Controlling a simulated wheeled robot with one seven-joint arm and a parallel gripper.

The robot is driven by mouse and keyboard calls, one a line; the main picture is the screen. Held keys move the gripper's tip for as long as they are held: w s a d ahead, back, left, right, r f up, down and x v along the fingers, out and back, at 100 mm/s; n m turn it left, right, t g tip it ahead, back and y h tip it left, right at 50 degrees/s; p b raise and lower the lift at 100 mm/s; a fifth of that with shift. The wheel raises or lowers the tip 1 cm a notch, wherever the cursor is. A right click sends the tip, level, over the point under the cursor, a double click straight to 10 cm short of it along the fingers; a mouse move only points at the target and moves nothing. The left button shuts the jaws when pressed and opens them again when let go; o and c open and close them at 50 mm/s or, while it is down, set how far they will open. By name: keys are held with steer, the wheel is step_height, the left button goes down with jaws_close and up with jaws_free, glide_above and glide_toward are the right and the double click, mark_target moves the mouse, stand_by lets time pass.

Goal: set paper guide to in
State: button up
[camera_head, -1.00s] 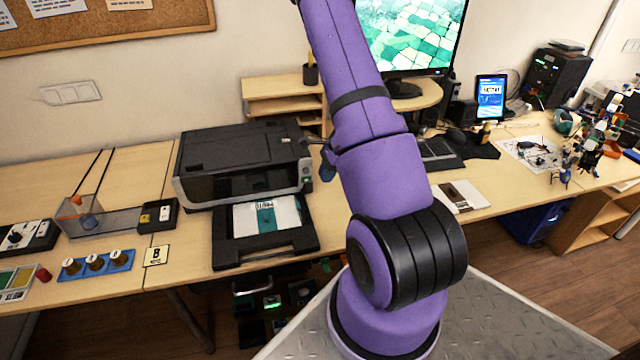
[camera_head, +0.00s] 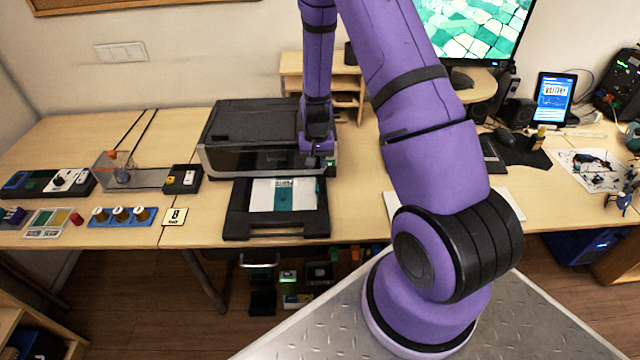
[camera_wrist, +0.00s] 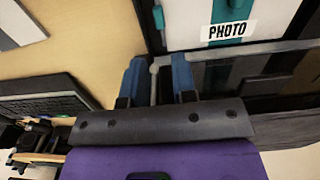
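The black printer (camera_head: 262,125) stands on the desk with its paper tray (camera_head: 318,222) out in front. White paper (camera_head: 262,194) lies in the tray, with a teal strip (camera_head: 284,200) across it and a PHOTO label, which also shows in the wrist view (camera_wrist: 229,30). I cannot tell which teal part is the paper guide. My gripper (camera_head: 315,160) is at the printer's front right corner, above the tray's back end. In the wrist view its two blue fingers (camera_wrist: 159,72) are apart, with a thin grey rod (camera_wrist: 155,82) between them and visible gaps beside it.
A clear box (camera_head: 118,175), a black switch box (camera_head: 182,179) and a blue rack of round knobs (camera_head: 122,216) stand left of the printer. A monitor (camera_head: 475,35) and a phone-like screen (camera_head: 552,98) stand at the right.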

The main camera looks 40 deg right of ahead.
mark_target(317, 186)
step_height(317, 186, down, 10)
steer(key=shift+r, duration=0.15)
stand_by(0.3)
jaws_close()
